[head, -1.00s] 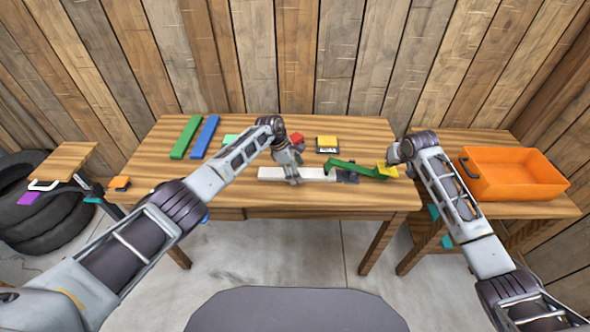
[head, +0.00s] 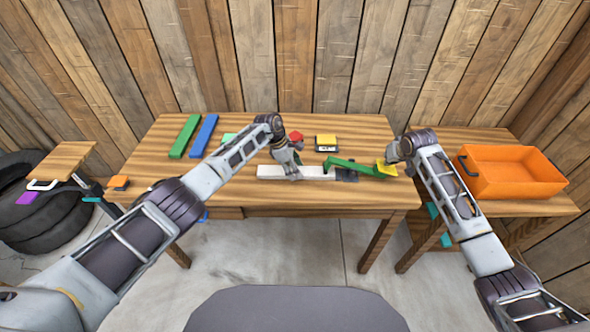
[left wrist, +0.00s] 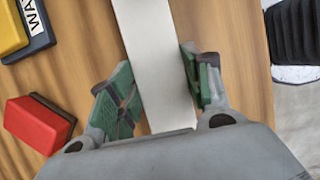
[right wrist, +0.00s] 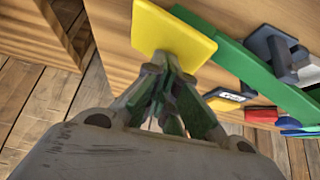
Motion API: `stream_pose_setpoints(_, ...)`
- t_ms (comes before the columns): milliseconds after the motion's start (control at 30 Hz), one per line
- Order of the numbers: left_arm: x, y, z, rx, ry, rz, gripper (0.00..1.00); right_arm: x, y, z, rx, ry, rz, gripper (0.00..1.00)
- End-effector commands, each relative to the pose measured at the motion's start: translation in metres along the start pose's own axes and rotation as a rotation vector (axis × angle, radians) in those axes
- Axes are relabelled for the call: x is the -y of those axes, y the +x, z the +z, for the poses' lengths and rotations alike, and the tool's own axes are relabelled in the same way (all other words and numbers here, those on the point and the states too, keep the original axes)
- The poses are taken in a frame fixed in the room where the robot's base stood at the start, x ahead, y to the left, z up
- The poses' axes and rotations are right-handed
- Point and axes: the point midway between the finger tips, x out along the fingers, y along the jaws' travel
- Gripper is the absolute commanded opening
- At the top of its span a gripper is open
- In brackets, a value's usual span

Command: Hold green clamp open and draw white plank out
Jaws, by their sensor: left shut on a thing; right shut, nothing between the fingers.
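The white plank (head: 268,172) lies flat along the table's front part, its right end by the dark base (head: 347,175) of the green clamp (head: 355,167). My left gripper (head: 292,176) is shut on the plank; the left wrist view shows the plank (left wrist: 155,60) between its green-padded fingers (left wrist: 160,95). The clamp's long green lever runs right to a yellow pad (head: 386,169). My right gripper (right wrist: 165,70) is shut and empty, its fingertips at the yellow pad's (right wrist: 172,35) edge. Whether the clamp's jaw grips the plank is too small to tell.
A red block (head: 296,136) and a yellow-and-black labelled block (head: 326,142) lie behind the plank. Green (head: 185,136) and blue (head: 205,137) bars lie at the back left. An orange bin (head: 510,172) stands on the right side table. The table's back right is clear.

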Motion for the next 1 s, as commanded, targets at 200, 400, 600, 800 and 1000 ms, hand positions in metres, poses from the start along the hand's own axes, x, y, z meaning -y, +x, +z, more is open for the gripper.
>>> stream_pose_setpoints(200, 0.000, -0.001, 0.001, 0.001, 0.001, 0.000, 0.19, 0.001, 0.002, 0.002, 0.004, 0.000, -0.001, 0.00)
stream_pose_setpoints(400, 0.000, -0.001, 0.001, 0.001, 0.001, 0.000, 0.19, 0.001, 0.002, 0.002, 0.004, 0.000, -0.001, 0.00)
stream_pose_setpoints(600, 0.000, -0.002, -0.002, 0.001, 0.001, 0.000, 0.19, 0.001, 0.002, 0.002, 0.004, 0.000, -0.001, 0.00)
stream_pose_setpoints(800, 0.000, -0.004, -0.007, 0.001, 0.001, 0.000, 0.19, 0.001, 0.002, 0.002, 0.004, 0.000, -0.001, 0.00)
stream_pose_setpoints(1000, 0.000, -0.006, -0.014, 0.000, 0.001, 0.000, 0.19, 0.001, 0.002, 0.002, 0.005, 0.000, -0.001, 0.00)
